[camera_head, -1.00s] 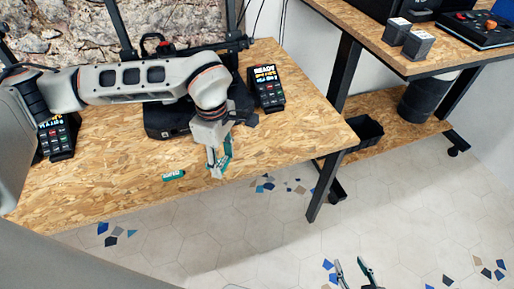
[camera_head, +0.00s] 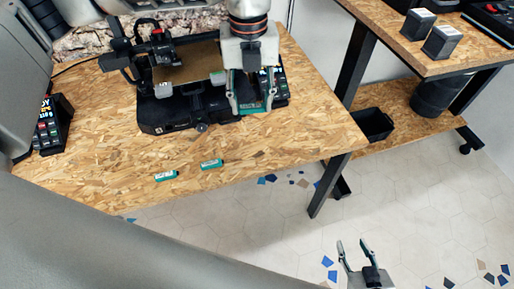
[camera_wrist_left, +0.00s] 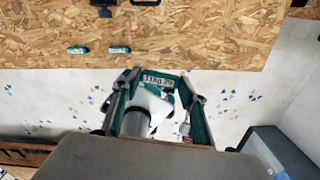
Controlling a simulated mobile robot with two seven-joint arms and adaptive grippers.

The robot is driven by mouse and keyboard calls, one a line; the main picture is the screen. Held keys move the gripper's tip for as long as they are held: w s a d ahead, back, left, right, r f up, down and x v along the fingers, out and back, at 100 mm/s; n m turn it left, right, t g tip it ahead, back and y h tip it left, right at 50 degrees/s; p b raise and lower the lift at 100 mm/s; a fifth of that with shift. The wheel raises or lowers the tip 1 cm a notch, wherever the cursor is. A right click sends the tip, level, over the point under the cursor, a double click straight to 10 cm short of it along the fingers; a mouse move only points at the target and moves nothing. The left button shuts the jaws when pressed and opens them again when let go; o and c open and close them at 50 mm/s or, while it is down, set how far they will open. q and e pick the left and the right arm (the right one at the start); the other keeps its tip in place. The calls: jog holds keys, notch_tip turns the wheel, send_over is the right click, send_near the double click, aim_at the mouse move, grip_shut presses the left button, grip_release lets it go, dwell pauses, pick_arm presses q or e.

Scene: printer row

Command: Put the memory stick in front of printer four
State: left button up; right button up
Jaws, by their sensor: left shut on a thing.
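My left gripper (camera_head: 250,108) is shut on a green memory stick (camera_wrist_left: 158,79), whose pale label shows between the fingertips in the left wrist view. In the head view it hangs over the front right part of a black printer (camera_head: 185,108), partly hiding the control panel beside it. Two more green sticks with white labels lie flat on the wooden table in front of the printer: a left one (camera_head: 165,175) and a right one (camera_head: 211,164). I cannot read a number on the printer. My right gripper (camera_head: 355,250) is open and empty above the floor.
Another control panel (camera_head: 52,125) stands at the table's left. The wooden table (camera_head: 95,165) is bare around the two sticks. To the right, a second table (camera_head: 400,45) carries two dark boxes (camera_head: 430,35), with a black bin (camera_head: 373,124) on its lower shelf.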

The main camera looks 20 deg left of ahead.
aim_at(255, 155)
pick_arm(q)
jog(key=shift+w+d+r+n, duration=0.25)
jog(key=shift+r+n, duration=0.25)
jog(key=shift+n, duration=0.4)
jog(key=shift+f, duration=0.15)
notch_tip(255, 155, down, 20)
jog(key=shift+r+b, duration=0.15)
jog(key=shift+b, duration=0.35)
jog(key=shift+r, duration=0.1)
pick_arm(e)
jog(key=shift+w+d+f, duration=0.1)
jog(key=shift+w+f, duration=0.2)
jog(key=shift+w, duration=0.2)
pick_arm(q)
jog(key=shift+f, duration=0.2)
jog(key=o, duration=0.8)
